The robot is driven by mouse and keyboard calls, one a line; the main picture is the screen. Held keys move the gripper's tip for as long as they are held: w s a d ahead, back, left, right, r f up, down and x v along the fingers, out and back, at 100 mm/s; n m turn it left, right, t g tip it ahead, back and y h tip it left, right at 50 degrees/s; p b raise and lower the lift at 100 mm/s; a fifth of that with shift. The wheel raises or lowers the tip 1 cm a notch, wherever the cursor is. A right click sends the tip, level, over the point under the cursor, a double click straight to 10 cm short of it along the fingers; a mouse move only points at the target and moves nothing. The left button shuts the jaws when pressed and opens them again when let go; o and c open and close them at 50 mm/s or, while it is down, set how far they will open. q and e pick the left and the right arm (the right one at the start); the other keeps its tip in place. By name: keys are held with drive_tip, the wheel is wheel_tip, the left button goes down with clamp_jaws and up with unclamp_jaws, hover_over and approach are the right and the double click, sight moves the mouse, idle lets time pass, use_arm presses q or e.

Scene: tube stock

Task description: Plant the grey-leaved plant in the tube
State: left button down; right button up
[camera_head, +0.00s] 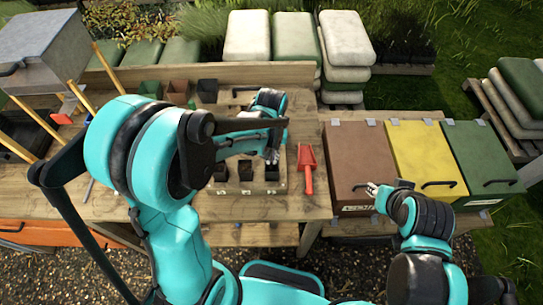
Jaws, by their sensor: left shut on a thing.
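My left gripper (272,156) reaches over the wooden bench and points down above the right end of a tube tray (232,189). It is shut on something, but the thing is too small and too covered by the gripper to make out. The tray has dark square tubes in a row: a left one (220,173), a middle one (245,171) and a right one (271,173). The right tube is just below my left gripper; I cannot tell whether they touch. I cannot pick out the grey-leaved plant. My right gripper (372,189) is over the brown bin's front edge, its jaws too small to read.
A red scoop (307,168) lies right of the tray. Brown (358,150), yellow (420,150) and green (482,150) lidded bins stand to the right. Small pots (178,90) stand at the bench's back. My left arm hides much of the bench's left.

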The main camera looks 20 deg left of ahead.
sight(272, 168)
use_arm(q)
drive_tip(key=shift+f, duration=0.25)
drive_tip(key=shift+f+b, duration=0.5)
drive_tip(key=shift+b, duration=0.2)
drive_tip(key=shift+f, duration=0.1)
drive_tip(key=shift+f+b, duration=0.75)
drive_tip(key=shift+b, duration=0.05)
drive_tip(key=shift+f+b, duration=0.65)
drive_tip(key=shift+b, duration=0.15)
idle(1.4)
idle(0.5)
drive_tip(key=c, duration=1.6)
unclamp_jaws()
